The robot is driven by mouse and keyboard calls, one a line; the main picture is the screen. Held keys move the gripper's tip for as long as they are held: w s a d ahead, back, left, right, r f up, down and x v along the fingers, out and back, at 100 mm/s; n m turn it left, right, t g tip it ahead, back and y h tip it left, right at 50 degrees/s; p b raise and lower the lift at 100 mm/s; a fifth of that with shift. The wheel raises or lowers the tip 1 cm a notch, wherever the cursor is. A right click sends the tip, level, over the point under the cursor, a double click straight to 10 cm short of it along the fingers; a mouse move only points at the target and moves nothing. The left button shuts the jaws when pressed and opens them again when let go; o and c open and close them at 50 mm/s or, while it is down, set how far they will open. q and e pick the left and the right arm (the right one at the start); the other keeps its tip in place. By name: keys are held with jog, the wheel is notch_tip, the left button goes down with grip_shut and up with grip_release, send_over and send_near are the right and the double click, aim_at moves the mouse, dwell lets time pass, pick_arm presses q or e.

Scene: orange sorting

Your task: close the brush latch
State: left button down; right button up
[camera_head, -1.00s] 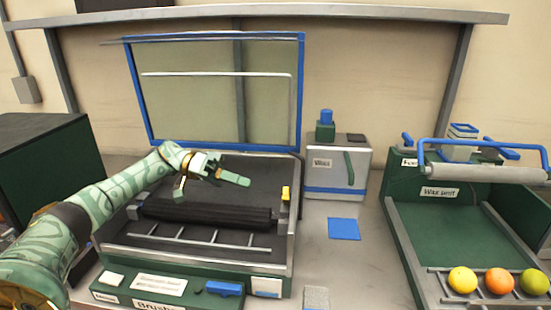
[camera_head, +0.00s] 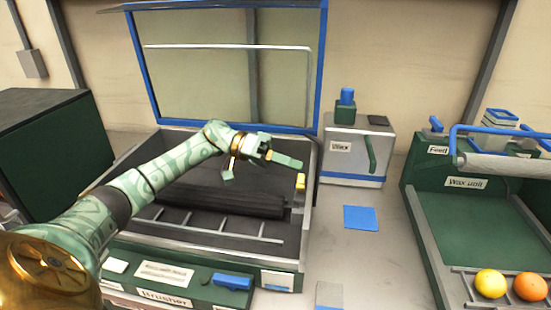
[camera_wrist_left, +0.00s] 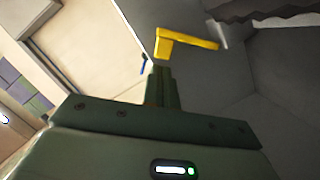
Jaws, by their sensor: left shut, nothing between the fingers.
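The yellow latch (camera_head: 300,181) sits on the right wall of the brusher box (camera_head: 307,215). In the left wrist view the yellow latch (camera_wrist_left: 185,42) is an angled bar on a grey surface, just beyond my fingertips. My left gripper (camera_head: 297,163) is shut and empty, reaching over the box from the left, with its tips just above and behind the latch in the picture. In the wrist view its green fingers (camera_wrist_left: 160,80) point toward the latch, with a small gap visible. The blue-framed clear lid (camera_head: 318,60) stands raised behind the box. My right gripper is not in view.
A dark brush roller (camera_head: 220,198) lies in the box. A wax canister (camera_head: 345,150) and a blue pad (camera_head: 360,217) are to its right. The wax unit (camera_head: 465,183) stands farther right with fruit on its front rack.

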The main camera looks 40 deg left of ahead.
pick_arm(q)
jog(key=shift+w+d, duration=0.1)
jog(key=shift+d, duration=0.15)
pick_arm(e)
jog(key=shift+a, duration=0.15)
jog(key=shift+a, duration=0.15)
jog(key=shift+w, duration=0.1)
